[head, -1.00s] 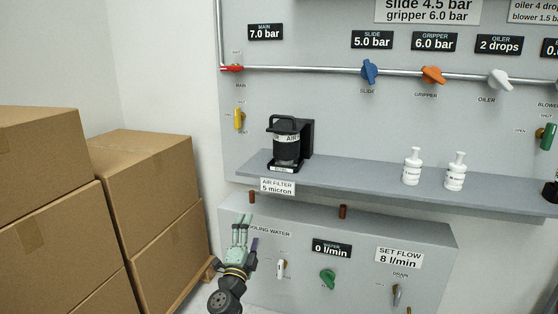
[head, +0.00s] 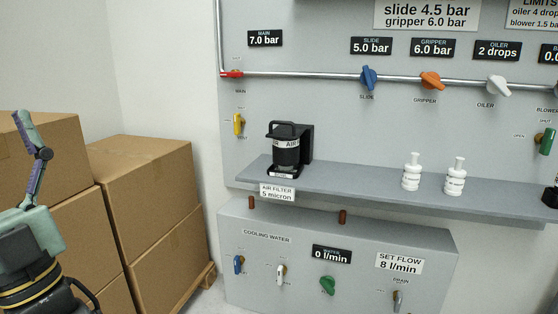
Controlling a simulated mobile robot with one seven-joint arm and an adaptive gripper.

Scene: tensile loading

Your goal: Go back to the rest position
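My gripper (head: 28,120) is raised at the far left of the head view, with its teal and purple finger pointing up in front of the cardboard boxes. It is away from the wall panel and touches nothing that I can see. Only one finger shows clearly from the side, so its opening cannot be read. Nothing shows held at its tip. My wrist, dark with a yellow ring, fills the lower left corner.
Cardboard boxes (head: 150,200) are stacked behind and right of my gripper. A grey shelf (head: 340,180) carries a black air filter (head: 286,150) and white bottles. The lower cooling-water panel (head: 300,240) has a blue handle (head: 238,265), a white handle (head: 281,274) and a green knob (head: 327,285).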

